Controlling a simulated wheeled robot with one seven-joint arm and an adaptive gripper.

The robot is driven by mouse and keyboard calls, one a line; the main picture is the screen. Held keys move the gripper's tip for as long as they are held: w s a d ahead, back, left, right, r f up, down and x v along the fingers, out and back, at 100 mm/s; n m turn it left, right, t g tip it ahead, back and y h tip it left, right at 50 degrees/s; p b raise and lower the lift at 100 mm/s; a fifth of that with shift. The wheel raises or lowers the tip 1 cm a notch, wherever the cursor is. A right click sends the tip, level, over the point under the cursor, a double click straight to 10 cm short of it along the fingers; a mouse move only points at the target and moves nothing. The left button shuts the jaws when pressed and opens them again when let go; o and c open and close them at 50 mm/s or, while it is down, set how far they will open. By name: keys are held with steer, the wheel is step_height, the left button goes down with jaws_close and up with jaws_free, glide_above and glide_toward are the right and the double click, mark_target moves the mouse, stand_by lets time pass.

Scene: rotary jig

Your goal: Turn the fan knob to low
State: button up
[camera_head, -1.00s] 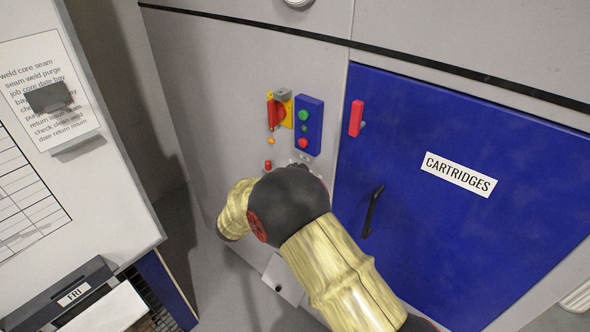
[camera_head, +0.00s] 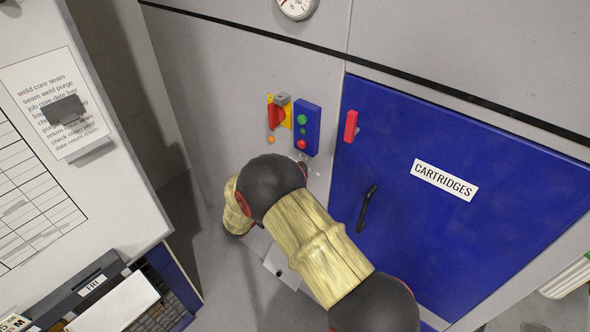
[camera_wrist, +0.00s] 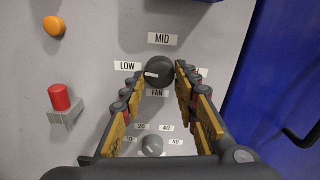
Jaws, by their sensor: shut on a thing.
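The fan knob (camera_wrist: 161,69) is a dark round knob in the wrist view. Its white mark is on its left side, facing toward the LOW label (camera_wrist: 127,66). The MID label (camera_wrist: 162,38) is above the knob and the FAN label (camera_wrist: 157,93) just below it. A label to the right is partly hidden by a finger. My gripper (camera_wrist: 161,79) has one finger on each side of the knob and is shut on it. In the head view my arm hides the knob and most of the gripper.
A red button (camera_wrist: 60,97) and an orange lamp (camera_wrist: 54,26) are left of the knob. A smaller dial (camera_wrist: 152,145) sits below, between the fingers. In the head view, a blue button box (camera_head: 307,127) and blue CARTRIDGES door (camera_head: 460,220) are nearby.

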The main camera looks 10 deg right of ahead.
steer(key=shift+f+n+p, duration=0.1)
steer(key=shift+n+p, duration=0.3)
steer(key=shift+n, duration=0.2)
steer(key=shift+s, duration=0.1)
steer(key=o, duration=1.1)
steer(key=shift+o, duration=0.3)
steer(key=v, duration=1.2)
